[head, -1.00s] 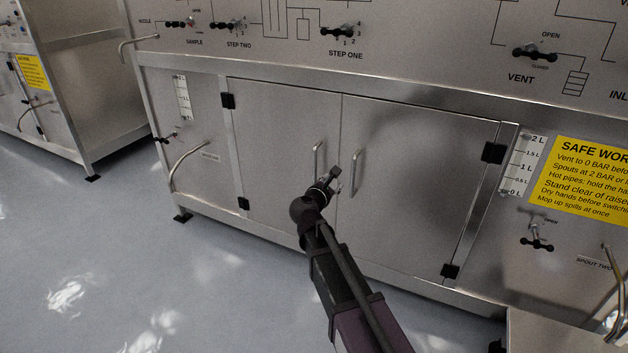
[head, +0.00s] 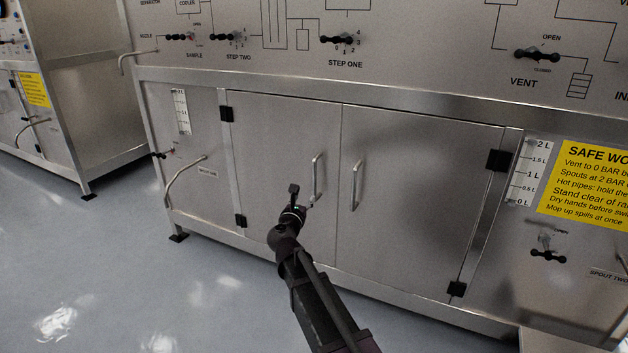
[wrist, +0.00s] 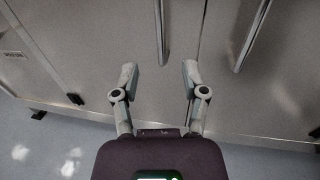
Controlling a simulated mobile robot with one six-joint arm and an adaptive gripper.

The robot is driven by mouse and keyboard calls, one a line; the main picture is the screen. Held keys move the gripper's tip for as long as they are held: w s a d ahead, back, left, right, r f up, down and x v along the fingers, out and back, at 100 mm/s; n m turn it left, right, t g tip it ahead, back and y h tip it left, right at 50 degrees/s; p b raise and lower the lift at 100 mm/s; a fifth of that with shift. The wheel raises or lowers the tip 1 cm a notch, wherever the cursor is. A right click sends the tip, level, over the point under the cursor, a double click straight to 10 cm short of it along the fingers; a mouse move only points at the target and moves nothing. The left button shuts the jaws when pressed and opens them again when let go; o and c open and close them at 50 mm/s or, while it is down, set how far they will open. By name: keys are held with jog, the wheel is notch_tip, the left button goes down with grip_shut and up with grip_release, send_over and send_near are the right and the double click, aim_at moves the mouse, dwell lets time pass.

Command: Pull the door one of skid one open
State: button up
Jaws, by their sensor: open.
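Two steel cabinet doors stand side by side under the skid panel and both look shut. The left door (head: 275,150) has a vertical bar handle (head: 317,178) near the middle seam, and the right door (head: 430,190) has its own bar handle (head: 357,185). No number shows on either door. My gripper (head: 296,194) is in front of the left door, just left of the lower part of its handle. In the wrist view my gripper (wrist: 160,76) is open and empty; the left handle (wrist: 161,30) lies ahead between the fingers' lines, apart from them. The right handle (wrist: 250,35) is off right.
Valve knobs (head: 343,40) sit on the panel above. A bent spout (head: 183,178) juts out left of the doors, and a yellow safety sign (head: 590,185) is at right. Another skid (head: 85,90) stands at far left. The floor (head: 120,270) in front is clear.

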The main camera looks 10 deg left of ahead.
aim_at(314, 180)
jog(key=w, duration=0.4)
jog(key=w+d, duration=0.1)
jog(key=w, duration=0.4)
jog(key=w+d, duration=0.1)
jog(key=w, duration=0.3)
jog(key=shift+w, duration=0.3)
grip_shut()
